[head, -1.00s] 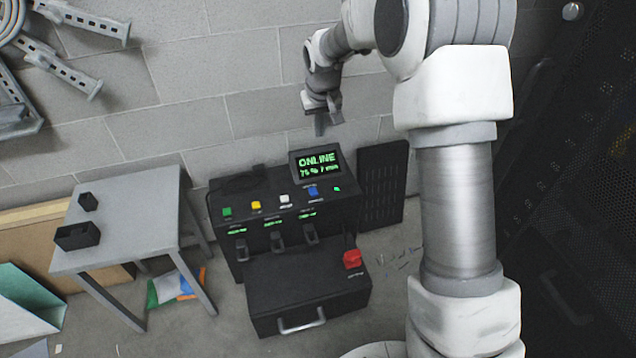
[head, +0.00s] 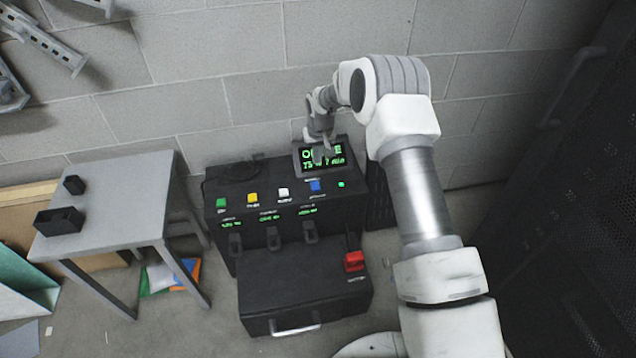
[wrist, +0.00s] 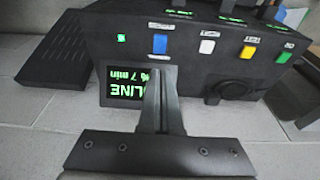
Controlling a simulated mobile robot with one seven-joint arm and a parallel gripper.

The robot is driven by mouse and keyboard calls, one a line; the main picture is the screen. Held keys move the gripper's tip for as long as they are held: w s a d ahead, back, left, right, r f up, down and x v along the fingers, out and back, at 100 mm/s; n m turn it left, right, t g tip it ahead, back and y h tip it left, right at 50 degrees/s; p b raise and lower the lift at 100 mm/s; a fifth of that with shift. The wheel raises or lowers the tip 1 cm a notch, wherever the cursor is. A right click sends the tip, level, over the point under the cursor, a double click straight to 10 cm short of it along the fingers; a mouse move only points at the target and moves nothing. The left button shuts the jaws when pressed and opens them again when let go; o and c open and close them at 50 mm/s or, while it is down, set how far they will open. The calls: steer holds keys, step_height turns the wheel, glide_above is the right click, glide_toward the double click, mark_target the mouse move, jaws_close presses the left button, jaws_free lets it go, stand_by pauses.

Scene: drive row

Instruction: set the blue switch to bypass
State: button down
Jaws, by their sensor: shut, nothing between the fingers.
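The blue switch (head: 315,186) is on the top panel of the black console (head: 300,270), right of a white, a yellow and a green one. It also shows in the wrist view (wrist: 160,44), upside down, with small labels on both sides that are too small to read. My gripper (head: 322,155) is shut and empty, in front of the lit display (head: 338,159) and a little behind the blue switch. In the wrist view my gripper (wrist: 160,72) points at the panel, its tips just short of the blue switch and apart from it. It hides part of the display text.
The white (head: 283,193), yellow (head: 252,198) and green (head: 222,203) switches stand in a row to the left. A red knob (head: 354,260) sits on the console's lower front box. A grey table (head: 110,190) with black bins stands at the left. A block wall is behind.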

steer(key=b, duration=0.4)
glide_toward(316, 188)
steer(key=x, duration=0.5)
steer(key=shift+w+f, duration=0.1)
steer(key=shift+w, duration=0.15)
steer(key=shift+s+f, duration=0.1)
steer(key=shift+f, duration=0.6)
steer(key=shift+s+f+t, duration=0.15)
steer(key=shift+f+t, duration=0.15)
steer(key=shift+t, duration=0.1)
steer(key=shift+b, duration=0.4)
steer(key=shift+w+a+r+b, duration=0.15)
steer(key=shift+w+r+b, duration=0.15)
steer(key=shift+w+b, duration=0.45)
steer(key=shift+r, duration=0.1)
